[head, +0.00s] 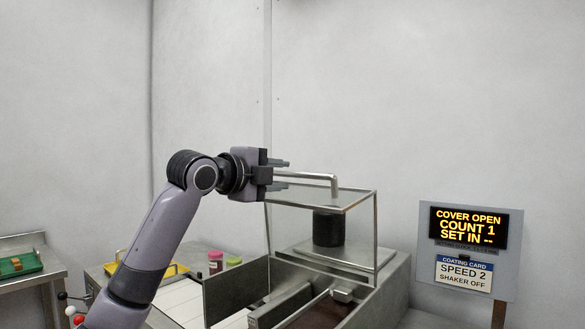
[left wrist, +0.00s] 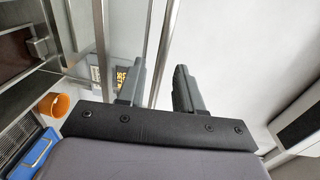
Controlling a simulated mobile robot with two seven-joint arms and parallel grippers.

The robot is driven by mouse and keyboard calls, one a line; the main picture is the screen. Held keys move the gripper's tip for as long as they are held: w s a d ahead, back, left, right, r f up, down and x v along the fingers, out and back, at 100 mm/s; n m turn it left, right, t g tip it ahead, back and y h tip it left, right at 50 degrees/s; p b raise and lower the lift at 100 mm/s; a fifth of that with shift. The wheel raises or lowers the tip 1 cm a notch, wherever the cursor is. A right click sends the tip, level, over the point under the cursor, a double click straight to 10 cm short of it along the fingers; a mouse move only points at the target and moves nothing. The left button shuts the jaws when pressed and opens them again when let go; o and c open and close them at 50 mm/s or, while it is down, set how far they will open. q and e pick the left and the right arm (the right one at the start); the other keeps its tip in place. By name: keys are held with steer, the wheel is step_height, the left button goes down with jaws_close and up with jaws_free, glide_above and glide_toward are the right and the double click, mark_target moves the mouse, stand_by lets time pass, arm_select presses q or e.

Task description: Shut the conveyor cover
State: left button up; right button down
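The conveyor cover (head: 376,235) is a clear panel set in a thin metal frame, standing raised over the conveyor in the head view. A bent metal handle bar (head: 320,178) runs along its top edge. The display (head: 467,227) reads COVER OPEN. My left gripper (head: 281,174) is at the left end of the handle, its fingers apart above and below the bar. In the left wrist view, the two fingers (left wrist: 160,82) stand apart with a metal bar showing between them; contact is not clear. My right gripper is out of view.
A dark cylinder (head: 328,228) stands on the machine behind the cover. Pink-lidded and green-lidded jars (head: 215,262) and a yellow tray (head: 176,269) are at the left. An orange cup (left wrist: 53,105) and a blue crate (left wrist: 37,152) show in the left wrist view.

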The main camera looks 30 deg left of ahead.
mark_target(290, 175)
arm_select(q)
steer(key=shift+w+d+f+p, duration=0.15)
steer(key=shift+w+p, duration=0.2)
steer(key=shift+w, duration=0.9)
steer(key=shift+w+d+f+p, duration=0.1)
steer(key=shift+w+p, duration=0.2)
steer(key=shift+w, duration=0.95)
jaws_close()
